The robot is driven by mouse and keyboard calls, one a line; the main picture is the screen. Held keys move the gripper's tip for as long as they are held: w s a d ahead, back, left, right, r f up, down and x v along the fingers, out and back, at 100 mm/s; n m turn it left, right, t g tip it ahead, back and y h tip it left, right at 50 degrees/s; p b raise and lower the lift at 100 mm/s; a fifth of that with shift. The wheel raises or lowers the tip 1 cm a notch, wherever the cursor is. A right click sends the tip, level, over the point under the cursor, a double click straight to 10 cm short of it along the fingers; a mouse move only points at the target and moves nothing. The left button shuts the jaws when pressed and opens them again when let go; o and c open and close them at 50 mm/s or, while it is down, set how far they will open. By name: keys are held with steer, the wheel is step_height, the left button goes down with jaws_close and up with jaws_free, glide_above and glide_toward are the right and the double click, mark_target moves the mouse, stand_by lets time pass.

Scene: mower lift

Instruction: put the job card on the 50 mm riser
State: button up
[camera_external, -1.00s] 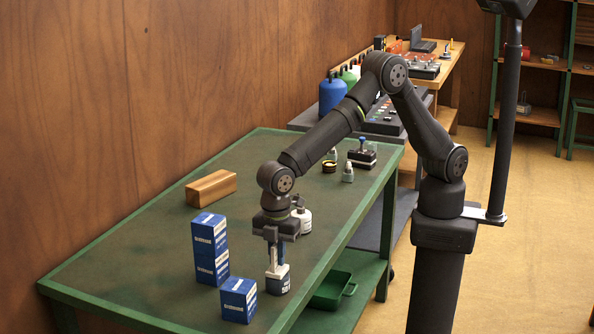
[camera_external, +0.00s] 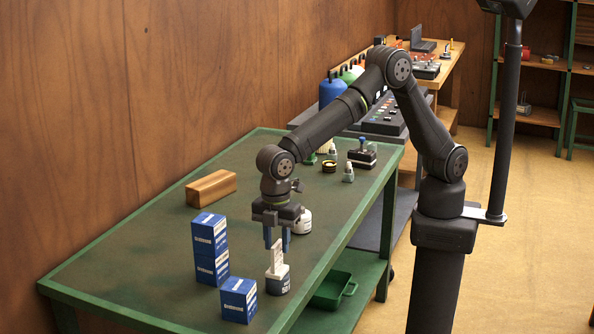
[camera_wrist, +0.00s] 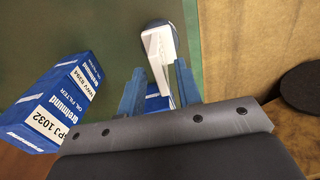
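The block seems to be the riser. My fingers (camera_wrist: 160,85) stand apart in the wrist view.
Two stacked blue oil filter boxes (camera_external: 210,248) and a single blue box (camera_external: 239,300) stand to the left. A white container (camera_external: 302,222) is close behind my gripper. A wooden block (camera_external: 211,188) lies farther back.

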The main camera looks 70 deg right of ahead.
step_height(320, 180, up, 8)
steer(key=shift+r, duration=0.1)
stand_by(0.4)
steer(key=shift+f, duration=4.05)
steer(key=shift+f, duration=0.1)
